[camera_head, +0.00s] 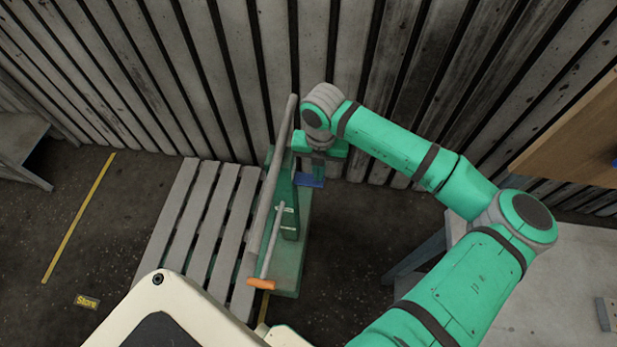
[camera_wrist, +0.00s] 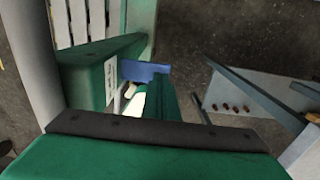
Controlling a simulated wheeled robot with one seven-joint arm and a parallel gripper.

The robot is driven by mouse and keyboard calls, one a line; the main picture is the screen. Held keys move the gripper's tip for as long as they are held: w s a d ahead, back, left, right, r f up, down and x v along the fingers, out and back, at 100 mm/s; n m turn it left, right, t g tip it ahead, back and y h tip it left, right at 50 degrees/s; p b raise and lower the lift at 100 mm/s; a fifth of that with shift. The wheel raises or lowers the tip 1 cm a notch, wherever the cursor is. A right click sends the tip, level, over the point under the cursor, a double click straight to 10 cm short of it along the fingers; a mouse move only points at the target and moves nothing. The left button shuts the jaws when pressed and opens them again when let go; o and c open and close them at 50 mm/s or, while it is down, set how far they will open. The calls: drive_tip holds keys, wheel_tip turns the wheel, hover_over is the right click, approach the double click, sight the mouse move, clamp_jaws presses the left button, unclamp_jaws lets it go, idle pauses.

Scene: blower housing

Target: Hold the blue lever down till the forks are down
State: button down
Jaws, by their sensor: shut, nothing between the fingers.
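The blue lever (camera_head: 310,180) sticks out to the right of a green machine (camera_head: 286,250) standing at the right side of the slatted pallet. In the wrist view the blue lever (camera_wrist: 143,71) lies just beyond my gripper's tip. My gripper (camera_head: 318,165) is over the lever, pointing down, shut with nothing in it. In the wrist view my gripper (camera_wrist: 161,88) partly covers the lever's near side; I cannot tell whether they touch. The forks are not visible; the pallet and machine hide where they could be.
A long grey pole (camera_head: 272,190) and a rod with an orange end (camera_head: 261,284) rise from the machine. The grey slatted pallet (camera_head: 205,215) lies to the left. A plank wall (camera_head: 240,80) stands close behind. A grey table (camera_head: 540,270) is at right.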

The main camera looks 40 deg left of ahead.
drive_tip(key=shift+f, duration=0.1)
idle(0.4)
wheel_tip(320, 180, down, 3)
drive_tip(key=shift+f, duration=0.15)
idle(1.3)
wheel_tip(320, 180, up, 4)
drive_tip(key=shift+f, duration=0.2)
idle(0.4)
